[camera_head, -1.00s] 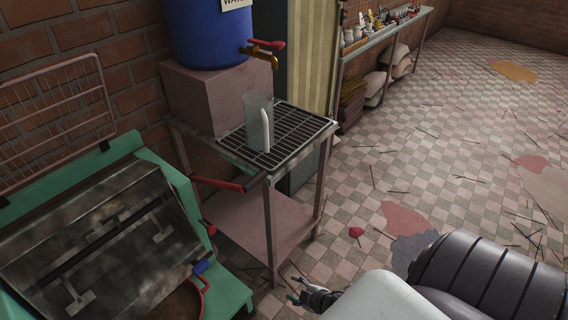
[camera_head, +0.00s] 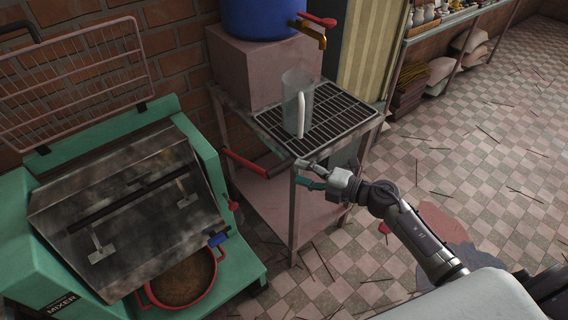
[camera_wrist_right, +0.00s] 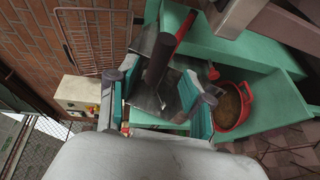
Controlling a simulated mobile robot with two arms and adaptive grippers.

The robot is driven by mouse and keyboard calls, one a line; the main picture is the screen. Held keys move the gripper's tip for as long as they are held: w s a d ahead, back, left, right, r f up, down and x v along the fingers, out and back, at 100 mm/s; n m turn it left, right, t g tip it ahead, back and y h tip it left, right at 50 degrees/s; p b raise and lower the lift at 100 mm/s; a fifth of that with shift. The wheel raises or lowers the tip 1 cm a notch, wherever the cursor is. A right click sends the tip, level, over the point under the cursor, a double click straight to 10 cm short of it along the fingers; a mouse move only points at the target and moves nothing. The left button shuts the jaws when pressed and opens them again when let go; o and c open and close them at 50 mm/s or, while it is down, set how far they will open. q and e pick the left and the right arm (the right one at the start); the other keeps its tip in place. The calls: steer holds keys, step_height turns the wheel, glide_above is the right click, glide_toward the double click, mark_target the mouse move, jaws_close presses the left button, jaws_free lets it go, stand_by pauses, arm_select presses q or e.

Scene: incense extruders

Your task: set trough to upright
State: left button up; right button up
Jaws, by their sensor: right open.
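The trough (camera_head: 140,195) is the smeared grey metal bin of the green mixer (camera_head: 200,140). It is tilted forward, over a red-rimmed pot (camera_head: 180,280) of brown stuff. A lever with a red grip (camera_head: 252,163) and a dark end sticks out to the right of the mixer. My right gripper (camera_head: 308,173) is open and empty beside the lever's dark end. In the right wrist view, the dark end (camera_wrist_right: 160,58) shows ahead between the teal-padded fingers (camera_wrist_right: 152,95), apart from them as far as I can tell. My left gripper is not in view.
A metal stand (camera_head: 345,115) with a grate holds a clear jug (camera_head: 297,95), just behind my right gripper. A blue water barrel (camera_head: 262,15) with a tap stands on a block. A wire grid lid (camera_head: 75,65) is raised behind the mixer. Sticks litter the tiled floor.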

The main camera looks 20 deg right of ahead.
mark_target(287, 168)
steer(key=x, duration=0.6)
steer(key=shift+w, duration=0.15)
steer(key=shift+c, duration=0.2)
jaws_close()
